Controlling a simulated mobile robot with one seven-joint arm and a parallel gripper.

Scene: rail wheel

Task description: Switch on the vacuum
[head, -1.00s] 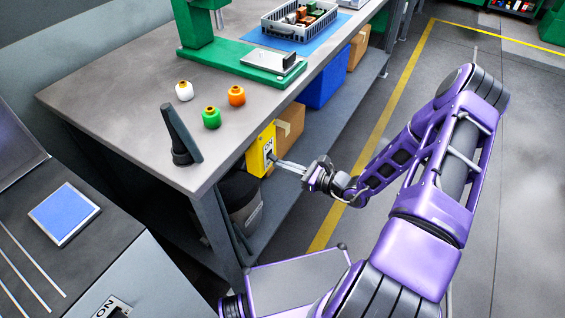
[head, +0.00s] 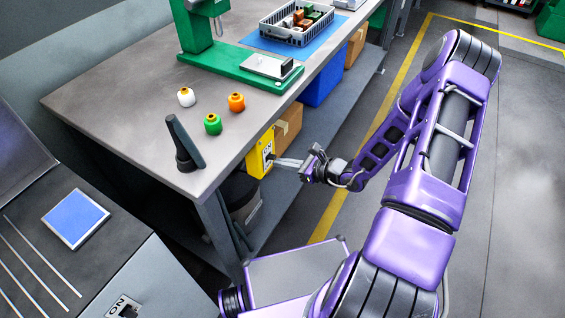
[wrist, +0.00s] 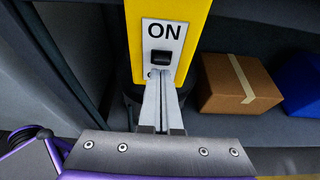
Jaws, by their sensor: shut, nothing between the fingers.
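A yellow switch box (head: 254,165) hangs at the front edge of the bench. In the wrist view the yellow box (wrist: 198,22) carries a white plate marked ON, with a black rocker (wrist: 161,57) in it. My gripper (head: 274,160) is shut and empty, its fingertips at the plate. In the wrist view the gripper tips (wrist: 163,74) appear just below the rocker and cover the plate's lower part; I cannot tell whether they touch it. A dark canister (head: 240,194), likely the vacuum, stands under the bench, partly hidden.
A black nozzle (head: 184,145) stands on the bench (head: 130,112) near white, green and orange bottles. A cardboard box (wrist: 237,84) and a blue bin (wrist: 303,85) sit on the lower shelf. Another ON switch (head: 123,306) is on the cabinet at lower left. Floor to the right is clear.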

